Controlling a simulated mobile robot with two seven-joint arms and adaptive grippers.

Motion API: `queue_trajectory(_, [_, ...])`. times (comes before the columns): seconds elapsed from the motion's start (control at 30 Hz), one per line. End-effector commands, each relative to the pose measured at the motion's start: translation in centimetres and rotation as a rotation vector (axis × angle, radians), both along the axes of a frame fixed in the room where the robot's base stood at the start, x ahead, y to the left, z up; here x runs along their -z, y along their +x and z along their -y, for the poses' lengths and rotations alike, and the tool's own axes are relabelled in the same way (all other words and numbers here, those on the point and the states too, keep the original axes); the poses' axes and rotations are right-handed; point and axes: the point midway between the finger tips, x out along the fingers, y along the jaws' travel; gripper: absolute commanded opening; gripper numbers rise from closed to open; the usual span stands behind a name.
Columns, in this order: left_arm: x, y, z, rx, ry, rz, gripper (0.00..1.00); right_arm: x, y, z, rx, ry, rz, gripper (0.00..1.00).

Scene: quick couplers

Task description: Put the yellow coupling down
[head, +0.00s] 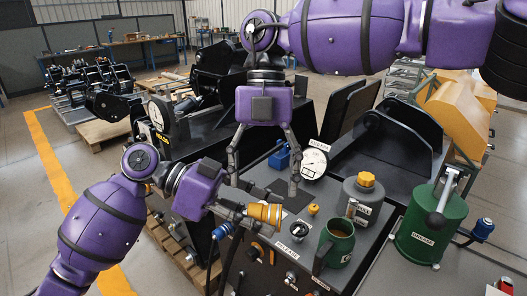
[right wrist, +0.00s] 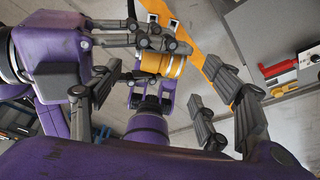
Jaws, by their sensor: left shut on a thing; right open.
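The yellow coupling (head: 265,213) is held roughly level above the front of the dark console. My left gripper (head: 239,210) comes in from the left and is shut on it. In the right wrist view the yellow coupling (right wrist: 163,63) shows as a yellow-orange collar with paler metal parts, partly hidden by dark fingers. My right gripper (head: 263,184) is open, pointing down, its fingers spread above and behind the coupling. It holds nothing.
The console top (head: 268,178) carries a white dial gauge (head: 314,162), a blue fitting (head: 280,156), a grey can with a yellow cap (head: 362,196) and a dark green mug (head: 337,243). A green grease can (head: 428,229) stands at the right. Hoses hang below the coupling.

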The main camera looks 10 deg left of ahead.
Motion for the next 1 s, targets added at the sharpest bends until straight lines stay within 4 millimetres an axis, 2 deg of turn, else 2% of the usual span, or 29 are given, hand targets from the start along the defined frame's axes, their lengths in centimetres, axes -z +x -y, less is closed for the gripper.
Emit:
queue_trajectory(0.1, [-0.1, 0.0, 0.0, 0.000, -0.001, 0.001, 0.07, 2.2, -0.7, 0.1, 0.000, -0.001, -0.001, 0.70])
queue_trajectory(0.33, [-0.1, 0.0, 0.0, 0.000, -0.001, 0.001, 0.07, 5.1, -1.6, 0.0, 0.000, 0.001, -0.001, 0.70])
queue_trajectory(0.5, [-0.1, 0.0, 0.0, 0.000, -0.001, 0.001, 0.07, 5.9, -1.9, 0.0, 0.001, 0.002, 0.000, 0.70])
queue_trajectory(0.77, [-0.1, 0.0, 0.0, 0.000, -0.001, 0.001, 0.07, 6.0, -1.9, 0.0, 0.001, 0.003, 0.001, 0.70])
queue_trajectory(1.0, [-0.1, 0.0, 0.0, 0.000, -0.001, 0.001, 0.07, 6.0, -1.9, 0.0, 0.000, 0.003, 0.001, 0.40])
